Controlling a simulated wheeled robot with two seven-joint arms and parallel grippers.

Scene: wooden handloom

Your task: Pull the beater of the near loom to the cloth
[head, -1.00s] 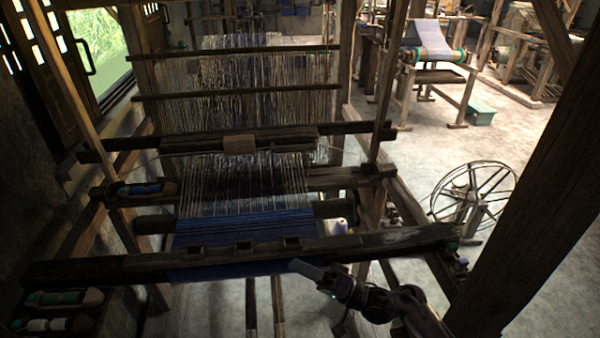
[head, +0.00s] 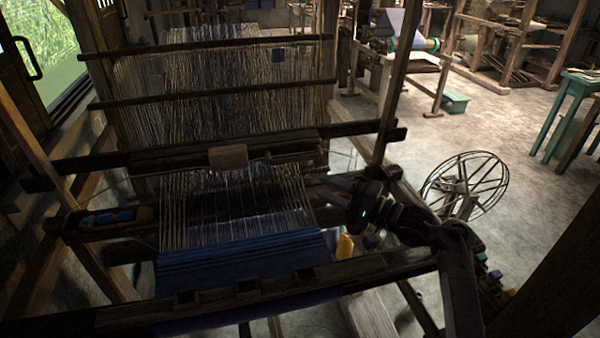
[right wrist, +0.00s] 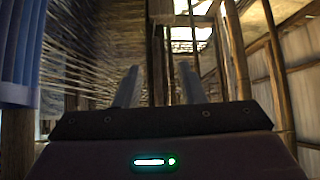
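The beater (head: 150,163) of the near loom is a dark wooden bar across the pale warp threads, with a light brown block (head: 228,157) at its middle. The blue cloth (head: 240,257) lies nearer, and a band of bare warp separates it from the beater. My right gripper (head: 328,183) is over the loom's right side, beside the warp's right edge and nearer than the beater, apart from it. In the right wrist view its two fingers (right wrist: 158,88) stand apart with nothing between them. The blue cloth (right wrist: 20,55) shows at the left there. My left gripper is not in view.
The thick front beam (head: 215,295) crosses below my right arm. An upright post (head: 392,90) stands just beyond my right gripper. A spoked wheel (head: 465,185) stands on the floor to the right. A shuttle (head: 110,217) lies at the loom's left.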

